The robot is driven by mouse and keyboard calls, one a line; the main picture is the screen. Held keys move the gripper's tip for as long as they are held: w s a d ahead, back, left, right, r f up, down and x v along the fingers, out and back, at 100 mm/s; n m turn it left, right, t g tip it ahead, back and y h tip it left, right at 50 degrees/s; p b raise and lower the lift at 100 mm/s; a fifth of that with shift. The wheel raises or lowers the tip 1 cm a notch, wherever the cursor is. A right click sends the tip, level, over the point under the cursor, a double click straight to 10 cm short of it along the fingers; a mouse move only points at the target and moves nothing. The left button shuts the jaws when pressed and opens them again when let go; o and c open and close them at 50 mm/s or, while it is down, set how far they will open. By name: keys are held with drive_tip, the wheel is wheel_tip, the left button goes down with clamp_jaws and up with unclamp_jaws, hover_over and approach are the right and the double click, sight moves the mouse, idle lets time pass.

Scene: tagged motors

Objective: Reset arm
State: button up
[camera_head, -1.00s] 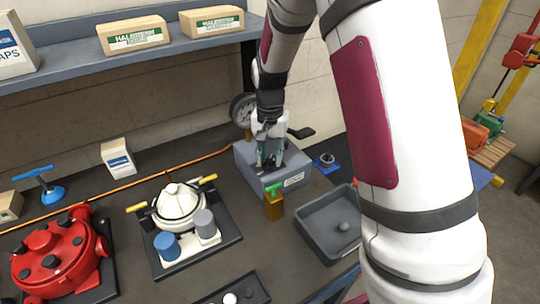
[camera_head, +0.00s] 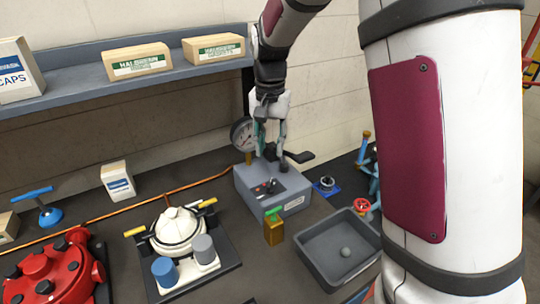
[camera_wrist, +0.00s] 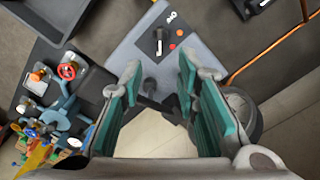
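My gripper (camera_head: 269,138) hangs above the back of the grey control box (camera_head: 262,203) in the head view. In the wrist view its two teal-padded fingers (camera_wrist: 160,92) stand apart with nothing between them. The grey box also shows in the wrist view (camera_wrist: 200,55), with a black switch and small red and orange buttons on its top. A round gauge (camera_head: 243,134) stands behind the box. My arm comes down from the upper right of the head view and hides part of the bench.
A grey tray (camera_head: 318,262) with a small ball stands right of the box. A brass block with a green handle (camera_head: 273,230) is in front. A white motor (camera_head: 178,228) and a red motor (camera_head: 52,276) sit left. A shelf (camera_head: 60,97) with boxes is above.

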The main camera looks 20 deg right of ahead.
drive_tip(key=shift+r, duration=0.15)
idle(0.3)
drive_tip(key=s+r+n+t, duration=0.3)
drive_tip(key=s+r, duration=0.7)
drive_tip(key=s, duration=0.2)
drive_tip(key=s+r+n+t, duration=0.1)
drive_tip(key=s+n, duration=0.3)
drive_tip(key=s, duration=1)
drive_tip(key=shift+a+t, duration=0.35)
drive_tip(key=shift+t, duration=0.45)
